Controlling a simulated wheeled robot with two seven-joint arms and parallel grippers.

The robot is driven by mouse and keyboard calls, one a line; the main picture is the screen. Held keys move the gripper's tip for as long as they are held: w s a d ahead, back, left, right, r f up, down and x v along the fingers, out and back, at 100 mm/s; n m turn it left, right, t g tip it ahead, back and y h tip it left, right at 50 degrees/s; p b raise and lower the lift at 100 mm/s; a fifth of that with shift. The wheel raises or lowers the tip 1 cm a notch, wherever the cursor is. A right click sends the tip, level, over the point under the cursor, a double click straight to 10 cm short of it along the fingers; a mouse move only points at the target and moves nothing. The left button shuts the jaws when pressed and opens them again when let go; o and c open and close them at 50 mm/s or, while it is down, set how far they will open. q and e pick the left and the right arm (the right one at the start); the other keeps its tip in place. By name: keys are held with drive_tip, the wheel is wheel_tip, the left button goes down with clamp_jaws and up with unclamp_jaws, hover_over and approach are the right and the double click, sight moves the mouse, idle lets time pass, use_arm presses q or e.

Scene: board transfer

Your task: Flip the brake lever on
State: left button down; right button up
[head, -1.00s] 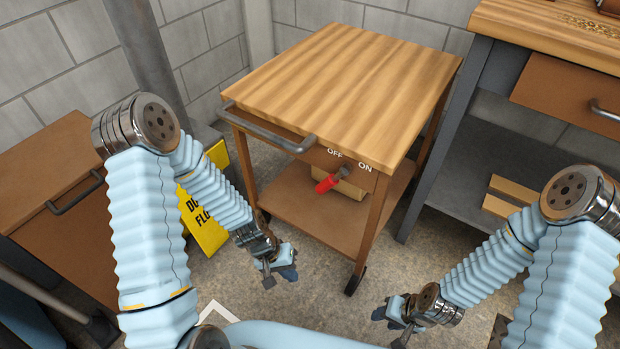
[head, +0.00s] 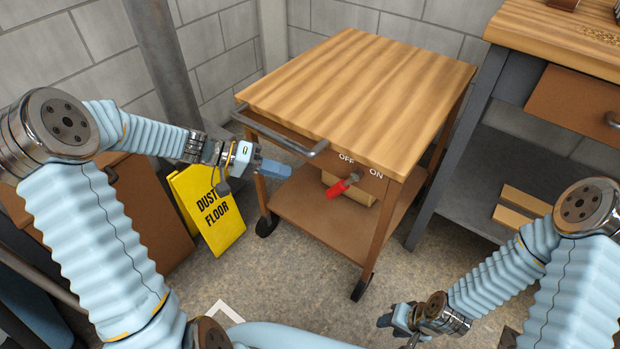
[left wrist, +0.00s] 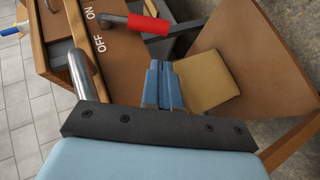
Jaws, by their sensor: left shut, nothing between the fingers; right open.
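The brake lever (head: 342,187) has a red grip and sits on the front panel of the wooden cart (head: 360,85), below the OFF and ON marks. Its red grip points down and to the left, on the OFF side. It also shows in the left wrist view (left wrist: 149,23), beyond my fingertips. My left gripper (head: 275,169) is shut and empty, just left of the lever and near the cart's handle; its blue fingers (left wrist: 163,85) are together and apart from the lever. My right gripper (head: 385,320) is open and low over the floor, in front of the cart.
A grey handle bar (head: 275,134) runs along the cart's front edge. A block lies on the cart's lower shelf (head: 320,225). A yellow dust floor sign (head: 212,212) stands at the left. A workbench (head: 570,45) stands at the right.

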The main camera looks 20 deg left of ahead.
use_arm(q)
drive_tip(key=x, duration=1)
drive_tip(key=shift+f, duration=0.1)
drive_tip(key=s+d+f+n+t+h+b, duration=0.3)
drive_tip(key=d+n+h+b, duration=0.4)
drive_tip(key=b, duration=0.6)
drive_tip(key=shift+s+d+f+n+h+b, duration=0.35)
drive_tip(key=shift+d+f+h, duration=0.35)
drive_tip(key=shift+d+h, duration=0.75)
drive_tip(key=shift+s+d+r, duration=0.1)
drive_tip(key=shift+d, duration=0.1)
